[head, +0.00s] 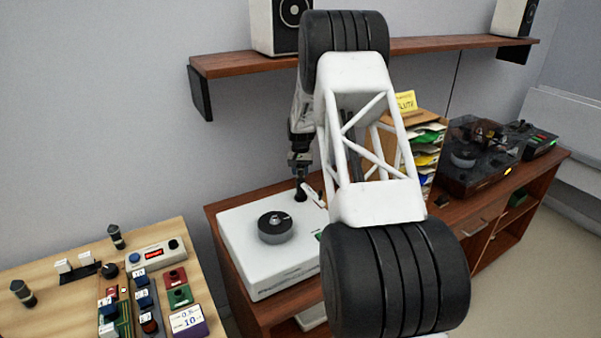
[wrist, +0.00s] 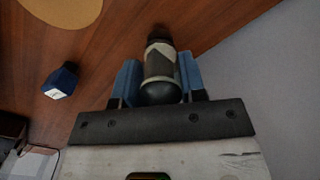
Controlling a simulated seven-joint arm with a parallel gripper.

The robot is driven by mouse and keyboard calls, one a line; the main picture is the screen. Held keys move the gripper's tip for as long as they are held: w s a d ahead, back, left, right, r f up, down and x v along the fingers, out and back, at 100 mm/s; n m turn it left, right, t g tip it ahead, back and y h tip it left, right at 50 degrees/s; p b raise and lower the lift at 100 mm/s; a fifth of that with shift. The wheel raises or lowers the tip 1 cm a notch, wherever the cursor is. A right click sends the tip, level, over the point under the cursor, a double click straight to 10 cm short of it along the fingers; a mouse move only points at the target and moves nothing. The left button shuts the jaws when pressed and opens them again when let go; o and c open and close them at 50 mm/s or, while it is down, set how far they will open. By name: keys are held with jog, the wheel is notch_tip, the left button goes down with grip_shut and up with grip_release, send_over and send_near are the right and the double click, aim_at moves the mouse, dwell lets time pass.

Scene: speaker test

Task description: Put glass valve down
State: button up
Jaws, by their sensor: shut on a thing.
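In the wrist view, the glass valve (wrist: 160,68) is a short cylinder with a dark rounded end, a dark cap and a paler patterned band. My gripper (wrist: 159,60) is shut on it, one blue finger on each side. Brown wood lies behind the valve in that view; I cannot tell if the valve touches it. In the head view, my gripper (head: 300,186) is small and dark, by the back edge of the white turntable.
The white turntable (head: 240,262) stands on a brown cabinet (head: 215,218). A light wooden bench (head: 60,262) at left holds switches, boxes and two dark valve-like pieces. A shelf (head: 235,66) hangs above. The wrist view shows a blue-ended object (wrist: 61,82) and a tan disc (wrist: 65,10).

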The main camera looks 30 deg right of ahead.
jog(key=shift+f, duration=0.35)
jog(key=shift+f, duration=0.1)
jog(key=o, duration=0.9)
jog(key=shift+o, duration=0.2)
jog(key=shift+r, duration=3.85)
